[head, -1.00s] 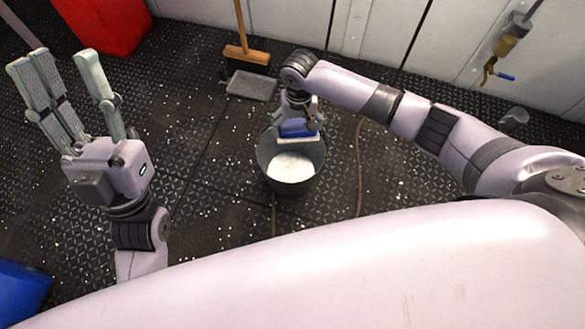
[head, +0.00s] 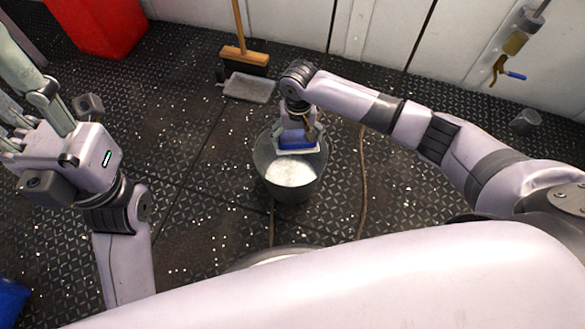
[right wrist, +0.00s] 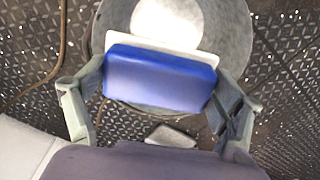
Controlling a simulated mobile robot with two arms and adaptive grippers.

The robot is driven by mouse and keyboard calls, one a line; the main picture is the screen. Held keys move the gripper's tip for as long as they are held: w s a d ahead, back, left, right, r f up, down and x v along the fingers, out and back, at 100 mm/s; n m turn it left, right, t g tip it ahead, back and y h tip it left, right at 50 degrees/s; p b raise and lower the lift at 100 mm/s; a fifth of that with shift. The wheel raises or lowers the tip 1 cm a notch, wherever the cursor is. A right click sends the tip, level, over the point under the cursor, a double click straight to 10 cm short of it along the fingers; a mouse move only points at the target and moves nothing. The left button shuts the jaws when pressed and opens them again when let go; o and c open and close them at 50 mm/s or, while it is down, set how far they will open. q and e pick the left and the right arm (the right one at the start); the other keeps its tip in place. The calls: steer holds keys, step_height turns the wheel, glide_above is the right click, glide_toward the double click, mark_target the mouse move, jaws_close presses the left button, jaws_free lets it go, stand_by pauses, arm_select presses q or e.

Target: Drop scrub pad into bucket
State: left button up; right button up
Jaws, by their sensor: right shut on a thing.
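The scrub pad (head: 297,143) is a blue block with a white layer. My right gripper (head: 298,137) is shut on it and holds it over the back part of the bucket's mouth. The grey metal bucket (head: 292,189) stands on the deck with a white, foamy-looking area inside. In the right wrist view the pad (right wrist: 160,80) sits between the two fingers, and the bucket (right wrist: 238,30) shows behind it. My left gripper (head: 22,108) is at the left edge of the head view, fingers spread and empty, with its tips partly cut off.
A broom (head: 243,55) and a grey dustpan (head: 249,87) are behind the bucket. A red container (head: 100,22) stands at the back left. A cable or hose (head: 362,185) runs along the deck right of the bucket. The deck left of the bucket is clear.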

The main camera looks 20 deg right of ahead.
steer(key=o, duration=0.9)
steer(key=shift+o, duration=0.2)
step_height(320, 180, up, 12)
stand_by(0.5)
